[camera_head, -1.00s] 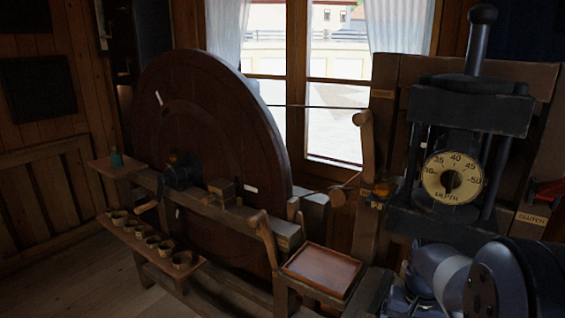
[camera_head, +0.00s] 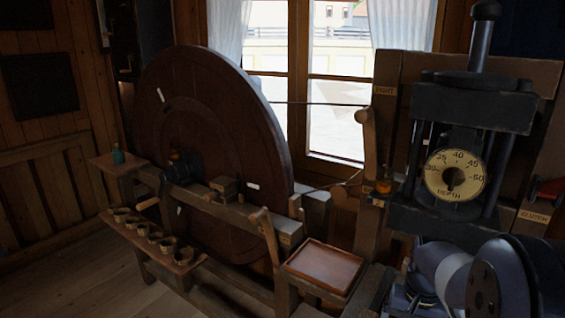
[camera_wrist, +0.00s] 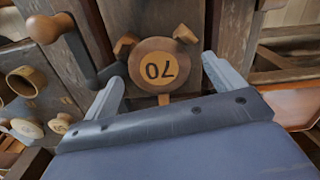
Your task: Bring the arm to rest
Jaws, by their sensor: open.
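My gripper (camera_wrist: 166,90) is open in the wrist view, its two pale fingers spread apart with nothing held between them. Just beyond the fingertips is a round wooden disc (camera_wrist: 158,68) marked with dark figures that look like "70", with small wooden knobs around it. I cannot tell how far the disc is from the fingers. In the head view my arm (camera_head: 450,270) shows at the bottom right, bent in front of the machine with the depth dial (camera_head: 455,175). My gripper does not show clearly there.
A large dark wheel (camera_head: 205,140) stands at centre left, with a bench of small cups (camera_head: 155,238) before it. A shallow wooden tray (camera_head: 325,264) sits left of my arm.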

